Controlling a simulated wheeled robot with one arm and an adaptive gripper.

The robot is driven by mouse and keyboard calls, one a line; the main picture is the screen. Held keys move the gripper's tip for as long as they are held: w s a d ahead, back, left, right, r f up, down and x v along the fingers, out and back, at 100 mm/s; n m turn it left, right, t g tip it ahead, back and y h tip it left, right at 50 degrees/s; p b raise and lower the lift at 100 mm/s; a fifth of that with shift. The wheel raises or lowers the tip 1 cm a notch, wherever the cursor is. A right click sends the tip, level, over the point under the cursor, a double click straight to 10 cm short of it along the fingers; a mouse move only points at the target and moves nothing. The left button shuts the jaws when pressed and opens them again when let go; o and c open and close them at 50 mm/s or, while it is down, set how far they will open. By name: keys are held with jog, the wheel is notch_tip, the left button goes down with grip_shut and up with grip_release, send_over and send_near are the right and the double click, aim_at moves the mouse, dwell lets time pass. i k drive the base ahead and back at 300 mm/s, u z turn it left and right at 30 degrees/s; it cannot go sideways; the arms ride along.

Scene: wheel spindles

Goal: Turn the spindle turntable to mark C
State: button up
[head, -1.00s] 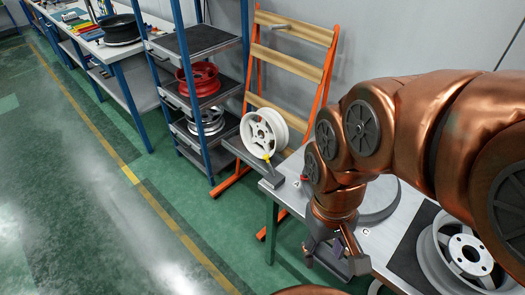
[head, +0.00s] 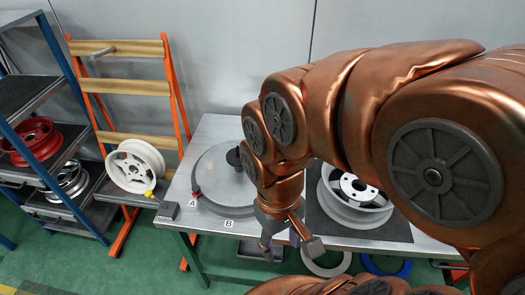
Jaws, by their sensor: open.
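The spindle turntable (head: 215,187) is a flat grey disc on the metal table. A dark round knob or spindle (head: 236,157) stands on it, partly behind my arm. A small red marker (head: 196,191) sits at the disc's left rim, beside the label A (head: 193,201). The label B (head: 228,223) lies at the front of the disc. Mark C is not visible now; my arm covers the disc's right side. My gripper (head: 289,243) is open and empty, pointing down near the table's front edge, right of B. It appears apart from the disc.
A silver wheel (head: 351,217) lies on a dark mat right of my gripper. The table (head: 212,128) has a grey block (head: 168,210) at its left corner. A shelf with a red wheel (head: 30,148) stands farther left.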

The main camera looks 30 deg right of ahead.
aim_at(221, 176)
jog(key=u, duration=0.3)
jog(key=k, duration=1.3)
jog(key=u, duration=1.05)
jog(key=i, duration=1.75)
jog(key=z, duration=0.75)
